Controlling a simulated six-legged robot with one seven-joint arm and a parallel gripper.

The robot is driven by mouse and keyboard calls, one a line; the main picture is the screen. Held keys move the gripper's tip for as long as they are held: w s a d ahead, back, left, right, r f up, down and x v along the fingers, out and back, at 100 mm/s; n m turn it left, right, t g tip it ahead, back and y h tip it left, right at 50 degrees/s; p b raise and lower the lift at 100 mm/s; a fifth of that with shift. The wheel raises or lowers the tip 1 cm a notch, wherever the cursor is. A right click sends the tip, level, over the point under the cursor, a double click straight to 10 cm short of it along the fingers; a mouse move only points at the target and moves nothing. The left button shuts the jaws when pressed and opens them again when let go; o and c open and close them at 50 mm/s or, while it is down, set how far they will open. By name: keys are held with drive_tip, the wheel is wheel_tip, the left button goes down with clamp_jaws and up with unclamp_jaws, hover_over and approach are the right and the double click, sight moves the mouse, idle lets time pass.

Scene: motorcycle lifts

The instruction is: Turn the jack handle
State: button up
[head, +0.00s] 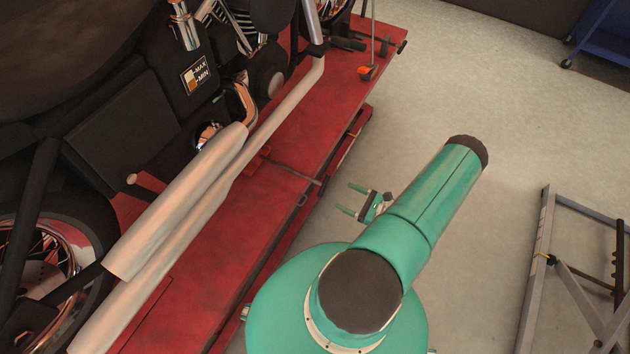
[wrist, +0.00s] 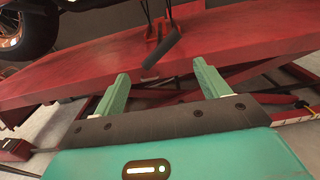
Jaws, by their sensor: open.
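My gripper (head: 346,199) is open and empty, beside the right edge of the red motorcycle lift (head: 300,150). Its two teal fingers point left toward the lift. In the wrist view my gripper (wrist: 161,70) faces the side of the red lift (wrist: 70,75). A dark grey bar (wrist: 161,49) slants down at the lift's edge, beyond the gap between the fingers, apart from them. I cannot tell whether this bar is the jack handle. A red part with a thin dark rod (wrist: 15,150) lies low at the left.
A motorcycle with long silver exhaust pipes (head: 190,200) stands on the lift. A grey metal frame (head: 540,265) stands at the right. A blue cart (head: 605,40) is at the far right. The floor (head: 460,90) between them is clear.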

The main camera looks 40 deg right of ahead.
sight(321, 185)
drive_tip(key=x, duration=1.3)
